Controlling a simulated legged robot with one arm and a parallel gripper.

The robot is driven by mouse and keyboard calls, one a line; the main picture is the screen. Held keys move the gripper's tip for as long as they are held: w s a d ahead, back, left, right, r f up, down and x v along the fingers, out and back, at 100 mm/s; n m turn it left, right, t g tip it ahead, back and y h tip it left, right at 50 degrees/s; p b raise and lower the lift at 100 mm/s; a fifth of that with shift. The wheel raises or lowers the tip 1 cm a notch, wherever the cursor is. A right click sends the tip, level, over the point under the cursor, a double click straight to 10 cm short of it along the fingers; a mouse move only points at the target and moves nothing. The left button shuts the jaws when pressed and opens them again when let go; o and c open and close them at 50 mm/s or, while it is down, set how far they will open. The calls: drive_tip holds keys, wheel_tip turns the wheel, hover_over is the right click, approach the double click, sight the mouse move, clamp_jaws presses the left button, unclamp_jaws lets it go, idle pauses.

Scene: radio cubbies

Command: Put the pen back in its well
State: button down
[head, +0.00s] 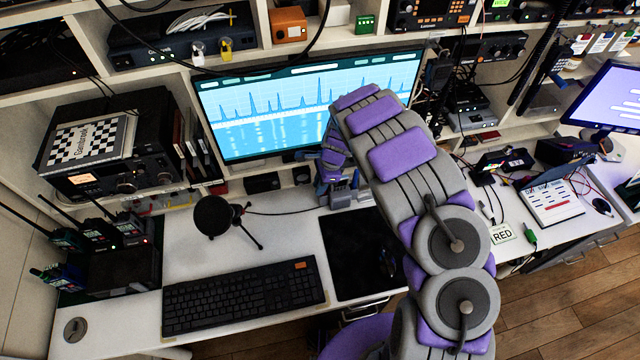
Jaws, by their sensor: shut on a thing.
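My arm reaches over the desk, and my gripper (338,190) is at its far end, low in front of the monitor's bottom edge. It is small and partly hidden by my own wrist. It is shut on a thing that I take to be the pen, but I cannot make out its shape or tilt. The well cannot be told apart from the dark and grey items around the gripper at the back of the desk. Whether the pen touches anything there cannot be seen.
A monitor (300,105) stands behind my gripper. A small tripod microphone (215,217) is to the left, a keyboard (243,297) at front left and a dark mat (350,258) in front. Radios (80,240) stand far left. White desk between microphone and keyboard is clear.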

drive_tip(key=shift+f, duration=0.15)
drive_tip(key=c, duration=1)
unclamp_jaws()
drive_tip(key=shift+c, duration=0.2)
drive_tip(key=shift+f+b, duration=0.1)
drive_tip(key=shift+b, duration=0.4)
drive_tip(key=p+v, duration=0.4)
drive_tip(key=v, duration=1.3)
drive_tip(key=shift+r, duration=0.35)
drive_tip(key=shift+s, duration=0.15)
